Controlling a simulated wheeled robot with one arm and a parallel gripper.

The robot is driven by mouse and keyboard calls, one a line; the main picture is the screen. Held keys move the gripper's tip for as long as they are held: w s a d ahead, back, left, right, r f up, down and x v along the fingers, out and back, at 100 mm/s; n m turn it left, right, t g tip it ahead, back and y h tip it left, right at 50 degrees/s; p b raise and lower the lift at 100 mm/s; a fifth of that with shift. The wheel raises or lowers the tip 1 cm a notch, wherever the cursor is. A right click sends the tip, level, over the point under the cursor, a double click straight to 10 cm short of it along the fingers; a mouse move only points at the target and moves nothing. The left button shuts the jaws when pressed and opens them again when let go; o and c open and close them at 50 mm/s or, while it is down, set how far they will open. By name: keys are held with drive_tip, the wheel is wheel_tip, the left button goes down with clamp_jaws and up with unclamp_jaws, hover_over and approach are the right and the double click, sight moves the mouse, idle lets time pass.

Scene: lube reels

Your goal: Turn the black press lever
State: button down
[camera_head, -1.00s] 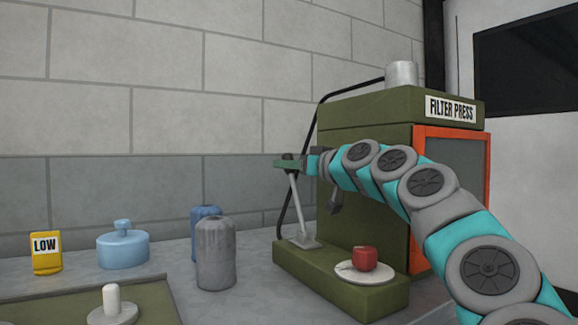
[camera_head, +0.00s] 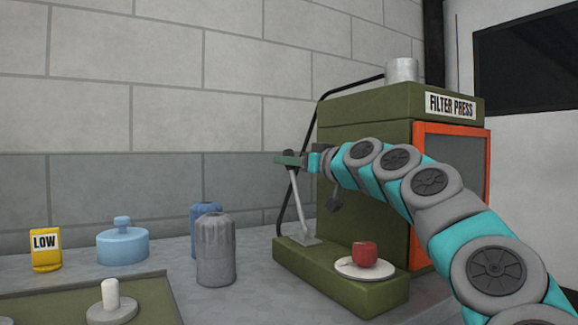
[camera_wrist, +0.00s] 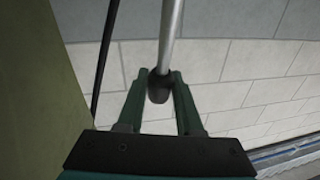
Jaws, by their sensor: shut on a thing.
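The press lever is a pale metal rod (camera_head: 298,205) with a black knob at its top. It leans slightly left at the front left of the green filter press (camera_head: 365,125). My gripper (camera_head: 289,160) is at the lever's top, to the left of the press body. In the wrist view the black knob (camera_wrist: 159,88) sits between my two green fingertips (camera_wrist: 158,80), and the rod runs away beyond it. The fingers are shut on the knob. In the head view the fingers partly hide the knob.
A black hose (camera_head: 310,140) curves behind the lever. Grey (camera_head: 215,250) and blue (camera_head: 202,213) canisters stand left of the press. A blue lidded pot (camera_head: 123,247) and yellow LOW container (camera_head: 46,250) are farther left.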

drive_tip(key=s+d+r+n+t+y+b, duration=0.1)
drive_tip(key=s+b, duration=0.4)
drive_tip(key=b, duration=0.6)
drive_tip(key=shift+d+r+t+y+b, duration=0.15)
drive_tip(key=shift+d+t+y+b, duration=0.2)
drive_tip(key=shift+d+t+y, duration=0.65)
drive_tip(key=shift+d, duration=0.1)
drive_tip(key=c, duration=0.6)
unclamp_jaws()
drive_tip(key=shift+s+d, duration=0.1)
drive_tip(key=shift+d, duration=0.1)
drive_tip(key=shift+b+v, duration=0.45)
drive_tip(key=shift+v, duration=3.3)
